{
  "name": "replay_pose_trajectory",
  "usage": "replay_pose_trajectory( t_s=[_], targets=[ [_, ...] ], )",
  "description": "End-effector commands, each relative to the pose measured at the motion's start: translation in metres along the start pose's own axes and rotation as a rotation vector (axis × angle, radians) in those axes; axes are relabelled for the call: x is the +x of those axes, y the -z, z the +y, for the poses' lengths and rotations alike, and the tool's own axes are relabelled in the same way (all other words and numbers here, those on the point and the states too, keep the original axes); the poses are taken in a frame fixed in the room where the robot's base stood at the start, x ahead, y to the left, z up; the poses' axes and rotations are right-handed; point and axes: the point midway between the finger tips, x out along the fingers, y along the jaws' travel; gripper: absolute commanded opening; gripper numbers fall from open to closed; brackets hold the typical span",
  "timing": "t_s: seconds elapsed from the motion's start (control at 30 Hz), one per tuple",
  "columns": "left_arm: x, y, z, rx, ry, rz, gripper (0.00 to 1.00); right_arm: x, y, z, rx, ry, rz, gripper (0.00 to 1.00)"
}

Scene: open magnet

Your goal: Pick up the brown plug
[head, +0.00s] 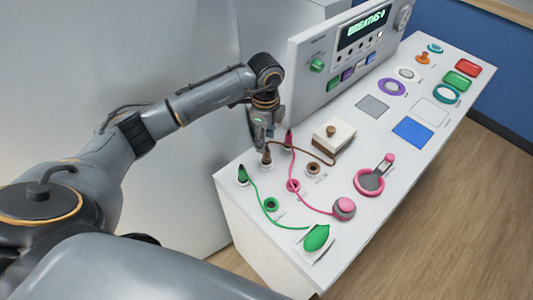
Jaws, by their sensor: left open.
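The brown plug (267,158) stands near the back left edge of the white tabletop (235,190), between a green plug and a pink plug. A brown cable runs from it to a white and brown box with a brown knob (333,135). My left gripper (265,146) points down right above the brown plug, open. Its fingers partly hide the plug's top, and I cannot tell whether they touch it. A brown ring socket (313,168) lies to the right. My right gripper is not in view.
The green plug (242,175) and pink plug (289,139) stand close on either side, with cables across the tabletop. A green ring (271,205) and pink ring (293,186) lie in front. A panel with a green display (363,29) rises behind.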

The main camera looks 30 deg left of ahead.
Motion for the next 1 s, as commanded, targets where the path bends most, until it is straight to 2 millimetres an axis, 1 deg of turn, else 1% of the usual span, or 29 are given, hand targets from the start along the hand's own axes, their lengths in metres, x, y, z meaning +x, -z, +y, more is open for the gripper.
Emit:
replay_pose_trajectory(
  t_s=[0.07, 0.17, 0.27, 0.4, 0.53, 0.63, 0.83, 0.97, 1.0],
  targets=[
    [0.008, 0.001, 0.001, 0.001, -0.003, 0.001, 0.47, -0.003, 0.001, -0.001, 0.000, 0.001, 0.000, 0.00],
    [0.013, 0.001, 0.001, 0.001, -0.002, 0.001, 0.47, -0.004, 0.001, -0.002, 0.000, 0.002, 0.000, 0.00],
    [0.021, 0.003, 0.000, 0.001, -0.003, 0.002, 0.47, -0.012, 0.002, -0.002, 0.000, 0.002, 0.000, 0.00],
    [0.041, 0.007, -0.001, 0.001, -0.006, 0.001, 0.47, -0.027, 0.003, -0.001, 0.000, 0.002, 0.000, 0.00],
    [0.059, 0.006, -0.002, 0.002, -0.001, 0.002, 0.47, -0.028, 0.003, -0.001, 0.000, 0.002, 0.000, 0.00],
    [0.065, 0.006, -0.002, 0.002, -0.001, 0.001, 0.47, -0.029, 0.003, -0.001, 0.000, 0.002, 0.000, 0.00],
    [0.066, 0.006, -0.002, 0.003, 0.000, 0.002, 0.47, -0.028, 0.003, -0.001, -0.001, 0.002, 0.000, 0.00],
    [0.065, 0.006, -0.002, 0.003, 0.000, 0.002, 0.21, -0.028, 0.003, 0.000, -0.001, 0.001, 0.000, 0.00],
    [0.065, 0.006, -0.002, 0.003, 0.000, 0.002, 0.13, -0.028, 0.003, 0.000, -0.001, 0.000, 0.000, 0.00]
  ],
)
